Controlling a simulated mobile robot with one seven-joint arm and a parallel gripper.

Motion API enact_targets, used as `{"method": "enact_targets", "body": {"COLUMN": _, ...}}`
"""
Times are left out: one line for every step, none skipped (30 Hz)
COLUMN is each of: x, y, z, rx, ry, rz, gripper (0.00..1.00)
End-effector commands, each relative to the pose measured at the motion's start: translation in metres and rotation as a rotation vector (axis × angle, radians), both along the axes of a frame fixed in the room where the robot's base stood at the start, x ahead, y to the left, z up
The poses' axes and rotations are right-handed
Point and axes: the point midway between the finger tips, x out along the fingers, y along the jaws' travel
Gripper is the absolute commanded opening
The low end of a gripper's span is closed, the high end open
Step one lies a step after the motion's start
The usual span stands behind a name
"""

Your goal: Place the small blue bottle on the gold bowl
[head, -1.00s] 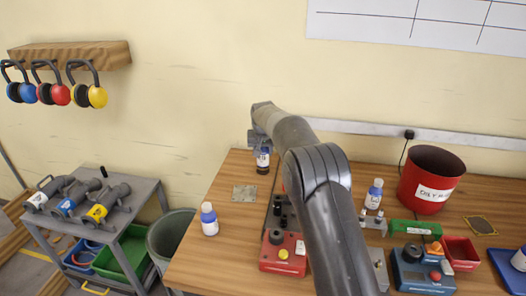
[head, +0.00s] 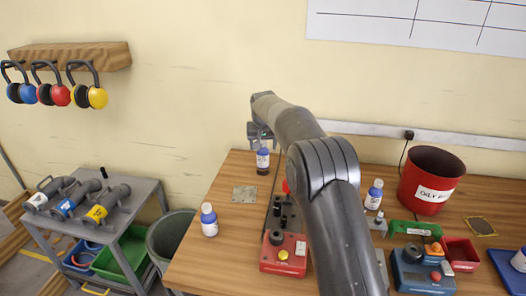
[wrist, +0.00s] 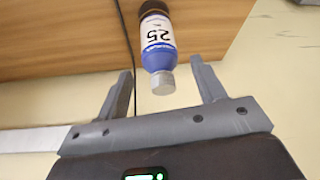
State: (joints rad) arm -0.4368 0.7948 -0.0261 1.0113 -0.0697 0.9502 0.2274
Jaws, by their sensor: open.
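A blue bottle (head: 263,164) with a white label, a grey cap and a dark lower part stands upright near the table's back left edge. In the wrist view the same bottle (wrist: 158,45) shows "25" on its label, its cap lying between the fingers. My gripper (head: 260,139) is above this bottle; in the wrist view its two fingers (wrist: 163,80) are open, with gaps on both sides of the cap. Similar blue bottles stand at the left edge (head: 209,220) and right of my arm (head: 374,195). I see no clear gold bowl.
A flat greyish plate (head: 244,194) lies left of the arm. A red control box (head: 284,253) stands nearer. To the right are a red bin (head: 431,180), a green tool (head: 415,229), a blue box (head: 422,271), a red tray (head: 461,253) and a dark gold-edged plate (head: 480,226).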

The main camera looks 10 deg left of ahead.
Motion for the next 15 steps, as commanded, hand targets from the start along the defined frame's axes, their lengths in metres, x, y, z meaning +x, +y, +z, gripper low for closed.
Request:
{"method": "enact_targets", "body": {"x": -0.005, "y": -0.001, "z": 0.012, "rx": 0.001, "ry": -0.002, "rz": 0.0, "gripper": 0.63}}
{"method": "enact_targets", "body": {"x": -0.007, "y": -0.001, "z": 0.018, "rx": 0.002, "ry": -0.003, "rz": 0.0, "gripper": 0.63}}
{"method": "enact_targets", "body": {"x": -0.01, "y": -0.002, "z": 0.026, "rx": 0.001, "ry": -0.002, "rz": 0.0, "gripper": 0.63}}
{"method": "enact_targets", "body": {"x": -0.013, "y": -0.003, "z": 0.031, "rx": 0.001, "ry": -0.001, "rz": 0.0, "gripper": 0.63}}
{"method": "enact_targets", "body": {"x": -0.015, "y": -0.003, "z": 0.037, "rx": 0.001, "ry": -0.002, "rz": 0.0, "gripper": 0.63}}
{"method": "enact_targets", "body": {"x": -0.018, "y": -0.004, "z": 0.043, "rx": 0.001, "ry": -0.002, "rz": 0.0, "gripper": 0.63}}
{"method": "enact_targets", "body": {"x": -0.019, "y": -0.004, "z": 0.048, "rx": 0.001, "ry": -0.002, "rz": 0.0, "gripper": 0.63}}
{"method": "enact_targets", "body": {"x": -0.021, "y": -0.004, "z": 0.052, "rx": 0.001, "ry": -0.001, "rz": 0.0, "gripper": 0.63}}
{"method": "enact_targets", "body": {"x": -0.023, "y": -0.005, "z": 0.057, "rx": 0.001, "ry": -0.001, "rz": 0.0, "gripper": 0.63}}
{"method": "enact_targets", "body": {"x": -0.024, "y": -0.005, "z": 0.059, "rx": 0.0, "ry": -0.001, "rz": 0.0, "gripper": 0.63}}
{"method": "enact_targets", "body": {"x": -0.025, "y": -0.005, "z": 0.062, "rx": 0.0, "ry": 0.0, "rz": 0.0, "gripper": 0.63}}
{"method": "enact_targets", "body": {"x": -0.026, "y": -0.006, "z": 0.064, "rx": 0.0, "ry": 0.0, "rz": 0.0, "gripper": 0.63}}
{"method": "enact_targets", "body": {"x": -0.027, "y": -0.006, "z": 0.066, "rx": 0.0, "ry": 0.0, "rz": 0.0, "gripper": 0.63}}
{"method": "enact_targets", "body": {"x": -0.027, "y": -0.006, "z": 0.067, "rx": 0.0, "ry": 0.0, "rz": 0.0, "gripper": 0.63}}
{"method": "enact_targets", "body": {"x": -0.028, "y": -0.006, "z": 0.068, "rx": 0.0, "ry": 0.0, "rz": 0.0, "gripper": 0.63}}
